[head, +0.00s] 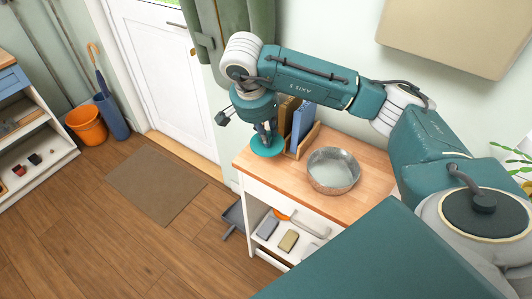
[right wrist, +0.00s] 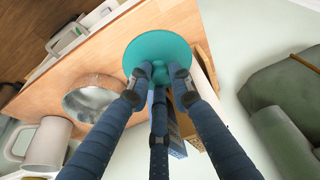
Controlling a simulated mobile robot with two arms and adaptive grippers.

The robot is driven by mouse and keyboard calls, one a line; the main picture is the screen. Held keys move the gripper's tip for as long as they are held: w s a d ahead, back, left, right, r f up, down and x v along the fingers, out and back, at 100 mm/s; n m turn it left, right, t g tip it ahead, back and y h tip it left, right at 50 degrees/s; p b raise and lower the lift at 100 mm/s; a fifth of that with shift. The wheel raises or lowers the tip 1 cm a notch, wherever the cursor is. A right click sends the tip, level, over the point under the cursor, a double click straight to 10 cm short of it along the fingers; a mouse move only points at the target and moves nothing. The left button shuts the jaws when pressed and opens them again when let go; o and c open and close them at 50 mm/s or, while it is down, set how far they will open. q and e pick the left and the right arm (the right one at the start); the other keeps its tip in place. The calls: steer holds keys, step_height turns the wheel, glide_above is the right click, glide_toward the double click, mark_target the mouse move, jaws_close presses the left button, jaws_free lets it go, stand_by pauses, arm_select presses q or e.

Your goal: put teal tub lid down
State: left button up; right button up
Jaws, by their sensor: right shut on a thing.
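The teal tub lid (head: 267,148) is a flat round disc at the back left end of the wooden tabletop (head: 300,183). My right gripper (head: 267,134) reaches down from above and is shut on the lid's knob. In the right wrist view, the fingers of my right gripper (right wrist: 161,72) close around the knob, with the lid (right wrist: 158,48) spread flat beyond them over the wood. I cannot tell whether the lid touches the tabletop. My left gripper is not in view.
A metal bowl (head: 333,172) stands to the right of the lid. A wooden rack (head: 304,139) with upright blue and brown items is close beside the lid. Brushes and other items lie on the shelf (head: 285,250) below. Bare wood lies in front of the lid.

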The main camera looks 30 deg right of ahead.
mark_target(265, 148)
step_height(265, 148, down, 4)
steer(key=shift+f+p, duration=0.1)
steer(key=shift+p, duration=0.2)
step_height(265, 148, down, 3)
steer(key=shift+s+f+p, duration=0.1)
steer(key=shift+p, duration=0.3)
steer(key=shift+f, duration=0.4)
steer(key=o, duration=0.6)
steer(key=shift+c, duration=0.2)
steer(key=o, duration=0.4)
